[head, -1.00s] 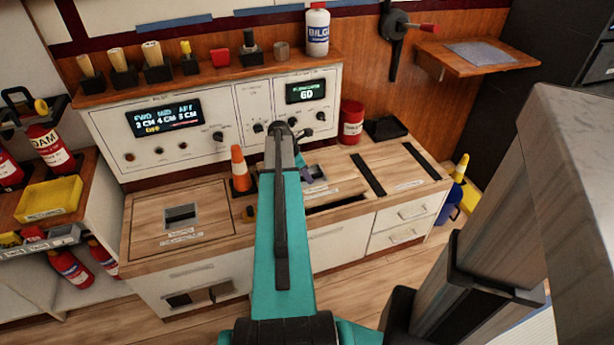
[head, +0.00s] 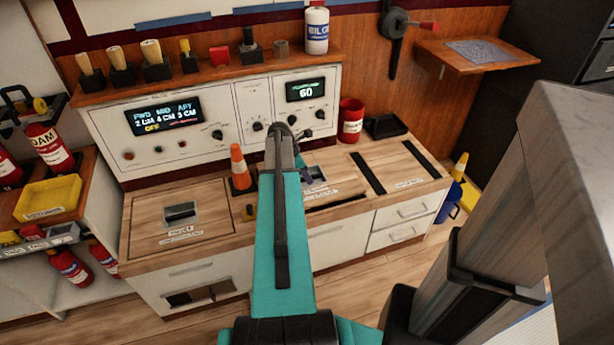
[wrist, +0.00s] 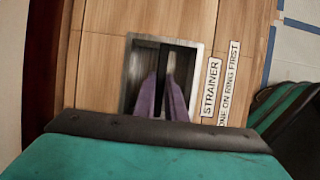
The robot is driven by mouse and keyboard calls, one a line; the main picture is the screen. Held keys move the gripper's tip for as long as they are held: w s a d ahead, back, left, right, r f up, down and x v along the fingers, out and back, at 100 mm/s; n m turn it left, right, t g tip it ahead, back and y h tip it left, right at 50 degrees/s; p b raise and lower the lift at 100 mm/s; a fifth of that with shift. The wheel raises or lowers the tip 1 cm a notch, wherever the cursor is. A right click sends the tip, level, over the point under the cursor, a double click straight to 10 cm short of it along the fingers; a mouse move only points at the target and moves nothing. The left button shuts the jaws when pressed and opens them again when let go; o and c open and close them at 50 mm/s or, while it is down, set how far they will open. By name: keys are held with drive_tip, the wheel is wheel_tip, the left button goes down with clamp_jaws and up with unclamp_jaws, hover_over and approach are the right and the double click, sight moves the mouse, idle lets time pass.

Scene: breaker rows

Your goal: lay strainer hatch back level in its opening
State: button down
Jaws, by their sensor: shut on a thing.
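The strainer hatch (head: 335,188) is a wooden panel in the bench top, partly hidden behind my arm in the head view. It looks nearly flush, with a thin dark line along its front edge. In the wrist view, the hatch (wrist: 98,60) fills the middle, with a STRAINER label beside a metal-framed recess (wrist: 193,46). My gripper (wrist: 163,90) has its purple fingers down in that recess, shut on the dark bar of the hatch handle (wrist: 170,45). In the head view, my gripper (head: 312,176) shows only in part. I cannot tell if the hatch is fully seated.
An orange cone (head: 240,168) stands left of my arm. A second hatch (head: 180,232) lies to the left. A red can (head: 351,122) and black tray (head: 386,127) stand behind. Dark slots (head: 368,172) cross the bench at right.

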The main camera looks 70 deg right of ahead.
drive_tip(key=shift+f, duration=1.6)
drive_tip(key=c, duration=1.8)
unclamp_jaws()
drive_tip(key=shift+c, duration=0.2)
drive_tip(key=shift+o, duration=0.6)
drive_tip(key=shift+a+f+b, duration=0.1)
drive_tip(key=shift+f+b, duration=0.05)
drive_tip(key=shift+b, duration=0.15)
drive_tip(key=p+v, duration=0.2)
drive_tip(key=v, duration=1.2)
drive_tip(key=shift+s, duration=0.1)
